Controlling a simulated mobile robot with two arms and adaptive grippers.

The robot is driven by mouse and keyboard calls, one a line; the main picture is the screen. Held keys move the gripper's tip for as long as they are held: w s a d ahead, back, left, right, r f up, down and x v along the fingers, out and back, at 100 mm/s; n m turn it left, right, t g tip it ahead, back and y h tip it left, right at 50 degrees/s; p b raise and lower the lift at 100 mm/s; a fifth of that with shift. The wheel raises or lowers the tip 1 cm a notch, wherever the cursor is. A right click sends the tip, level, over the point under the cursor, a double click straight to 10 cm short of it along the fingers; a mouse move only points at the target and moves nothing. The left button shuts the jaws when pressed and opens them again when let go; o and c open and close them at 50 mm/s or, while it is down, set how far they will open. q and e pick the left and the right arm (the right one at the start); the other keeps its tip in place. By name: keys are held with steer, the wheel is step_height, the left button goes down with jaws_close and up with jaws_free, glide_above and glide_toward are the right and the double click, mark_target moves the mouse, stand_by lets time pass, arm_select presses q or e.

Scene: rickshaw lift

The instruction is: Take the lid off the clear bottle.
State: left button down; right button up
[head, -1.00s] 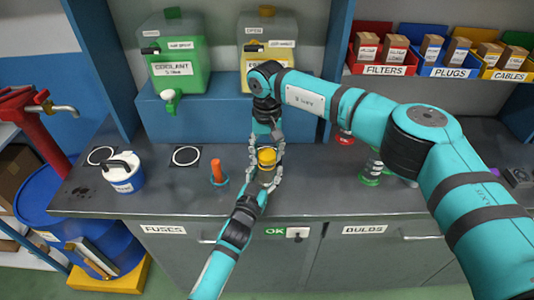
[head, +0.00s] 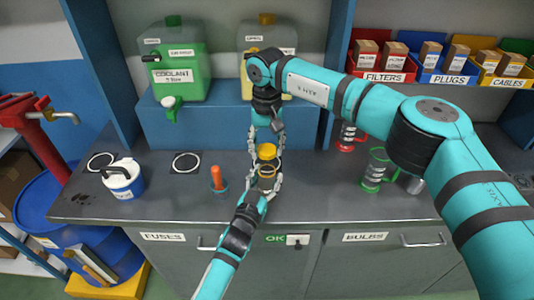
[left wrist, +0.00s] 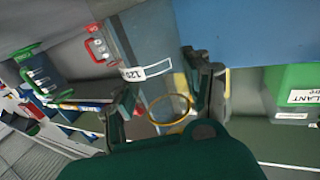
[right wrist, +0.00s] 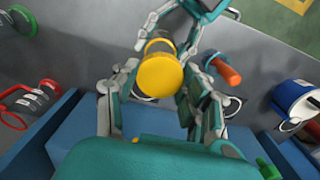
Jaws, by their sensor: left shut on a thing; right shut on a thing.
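The clear bottle (head: 267,172) is near the middle of the bench, upright, with a yellow ring around it. In the left wrist view the see-through bottle (left wrist: 160,95) is between my left fingers. My left gripper (head: 266,184) comes from below and is shut on the bottle. The yellow lid (head: 266,151) is above the bottle and also shows in the right wrist view (right wrist: 160,77). My right gripper (head: 266,147) reaches down from above and is shut on the lid. I cannot tell for certain whether lid and bottle still touch.
An orange-handled tool (head: 217,178) stands left of the bottle. A white-and-blue pail (head: 123,180) is further left. Green-handled (head: 375,172) and red-handled (head: 349,135) jars stand to the right. A blue riser (head: 210,122) holding coolant jugs is behind.

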arm_select(q)
steer(key=shift+c, duration=2.4)
jaws_free()
